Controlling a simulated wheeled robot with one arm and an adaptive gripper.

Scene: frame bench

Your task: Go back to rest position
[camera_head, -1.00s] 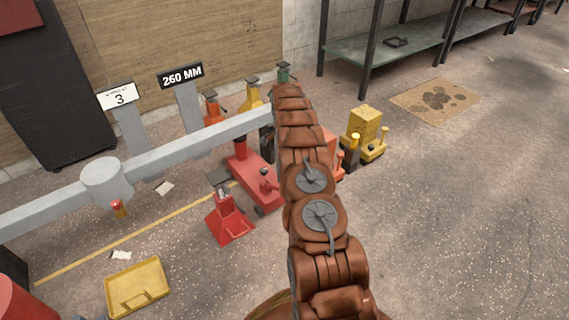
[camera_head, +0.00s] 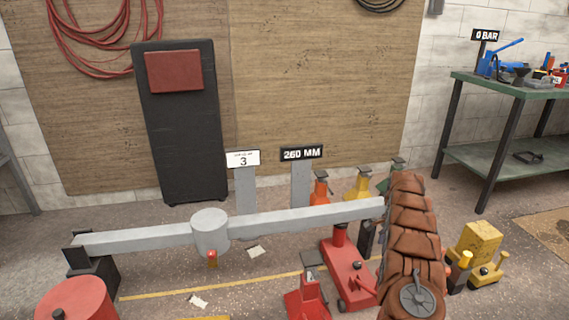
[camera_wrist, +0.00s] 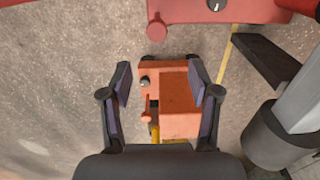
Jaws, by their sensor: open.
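My gripper (camera_wrist: 160,78) is open in the wrist view, its two dark fingers spread with nothing held between them. Below and between the fingers is an orange jack-like unit (camera_wrist: 180,100) on the floor; the fingers look apart from it, though the height is hard to judge. In the head view my brown-sleeved arm reaches forward at the right, and the gripper is hidden there.
A grey beam (camera_head: 150,238) spans left to centre, its right end close to my arm. A red trolley jack (camera_head: 347,270) and a red stand (camera_head: 307,295) are left of the arm, a yellow unit (camera_head: 480,243) right. A green workbench (camera_head: 520,88) stands back right.

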